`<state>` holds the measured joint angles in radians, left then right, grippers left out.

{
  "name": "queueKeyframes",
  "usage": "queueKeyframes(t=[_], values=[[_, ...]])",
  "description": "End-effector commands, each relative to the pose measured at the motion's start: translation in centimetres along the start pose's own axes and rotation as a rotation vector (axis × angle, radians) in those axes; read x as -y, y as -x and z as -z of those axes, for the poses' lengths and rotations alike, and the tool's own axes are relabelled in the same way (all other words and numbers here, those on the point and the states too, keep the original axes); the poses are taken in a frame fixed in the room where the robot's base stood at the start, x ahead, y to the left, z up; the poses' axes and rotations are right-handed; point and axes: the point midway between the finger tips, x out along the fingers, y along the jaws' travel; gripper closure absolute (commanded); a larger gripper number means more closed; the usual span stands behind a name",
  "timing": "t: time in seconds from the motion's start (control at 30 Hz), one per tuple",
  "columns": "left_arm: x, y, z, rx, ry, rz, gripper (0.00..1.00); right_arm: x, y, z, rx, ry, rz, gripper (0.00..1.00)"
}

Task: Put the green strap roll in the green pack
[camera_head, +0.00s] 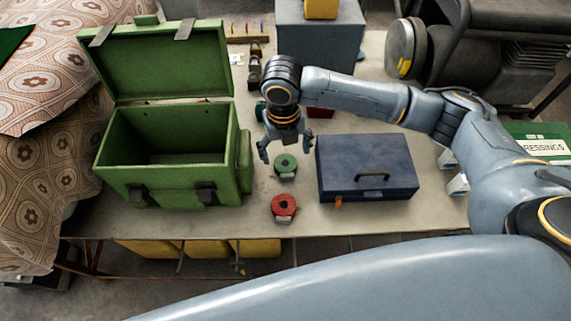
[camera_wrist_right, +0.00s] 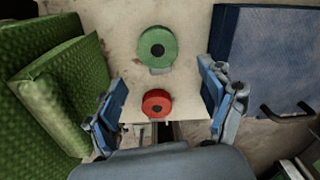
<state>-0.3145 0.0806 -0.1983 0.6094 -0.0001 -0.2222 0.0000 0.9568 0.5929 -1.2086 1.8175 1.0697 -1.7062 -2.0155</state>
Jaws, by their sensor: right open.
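The green strap roll (camera_head: 286,164) lies on the bench between the green pack and a blue case. It also shows in the right wrist view (camera_wrist_right: 157,48), ahead of the fingers and apart from them. The green pack (camera_head: 168,190) stands to the left with its lid (camera_head: 160,65) up and its inside looking empty. My right gripper (camera_head: 287,150) is open and empty, pointing down just above the green roll. In the right wrist view its two blue-padded fingers (camera_wrist_right: 163,105) are spread wide. My left gripper is in neither view.
A red strap roll (camera_head: 284,206) lies nearer the front edge. The blue case (camera_head: 366,167) sits close on the right. A grey box (camera_head: 318,50) and small items stand behind. A patterned cloth (camera_head: 45,150) is at the far left. My arm crosses from the right.

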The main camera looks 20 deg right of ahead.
Motion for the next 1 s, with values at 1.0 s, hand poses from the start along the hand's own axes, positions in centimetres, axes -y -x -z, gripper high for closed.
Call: queueKeyframes(t=[1.0], values=[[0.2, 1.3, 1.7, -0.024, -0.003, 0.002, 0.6, -0.1, -6.2, -0.5, 0.002, 0.001, 0.0, 0.57]])
